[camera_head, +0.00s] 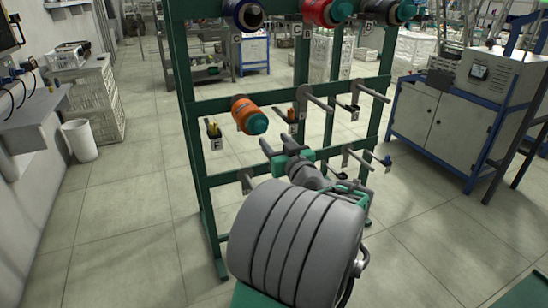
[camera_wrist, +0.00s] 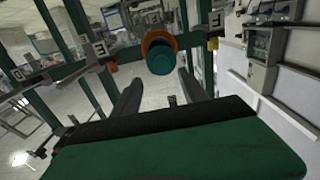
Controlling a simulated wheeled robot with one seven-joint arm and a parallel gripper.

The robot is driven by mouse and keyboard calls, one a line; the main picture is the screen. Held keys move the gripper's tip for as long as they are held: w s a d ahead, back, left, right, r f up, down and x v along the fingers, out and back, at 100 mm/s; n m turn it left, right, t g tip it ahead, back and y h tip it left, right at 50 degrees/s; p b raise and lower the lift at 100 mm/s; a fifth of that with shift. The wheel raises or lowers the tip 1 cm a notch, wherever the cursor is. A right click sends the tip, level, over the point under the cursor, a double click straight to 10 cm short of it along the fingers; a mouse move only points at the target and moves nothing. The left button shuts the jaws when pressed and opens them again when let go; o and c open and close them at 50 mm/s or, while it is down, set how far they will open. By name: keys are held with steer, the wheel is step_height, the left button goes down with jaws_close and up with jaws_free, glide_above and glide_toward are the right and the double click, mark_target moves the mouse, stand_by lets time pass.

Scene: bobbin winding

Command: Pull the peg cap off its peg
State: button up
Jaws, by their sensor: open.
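My gripper (camera_head: 276,141) is just below and right of the cap in the head view. Its fingers are apart and empty. In the wrist view the cap lies ahead, between and beyond the fingertips (camera_wrist: 159,76); I see no contact. The peg itself is hidden by bobbin and cap.
The green rack (camera_head: 192,150) carries bare grey pegs (camera_head: 318,103) to the right of the orange bobbin. Blue (camera_head: 243,14), red (camera_head: 322,12) and dark (camera_head: 388,11) bobbins hang on the top row. A cabinet (camera_head: 440,125) stands right; the floor at left is mostly clear.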

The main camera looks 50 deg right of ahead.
mark_target(263, 129)
steer(key=p+x, duration=0.2)
steer(key=x, duration=0.5)
steer(key=shift+w, duration=0.4)
steer(key=shift+w+d, duration=0.35)
steer(key=shift+w, duration=0.1)
jaws_close()
steer(key=shift+f+b, duration=0.1)
steer(key=shift+b, duration=0.5)
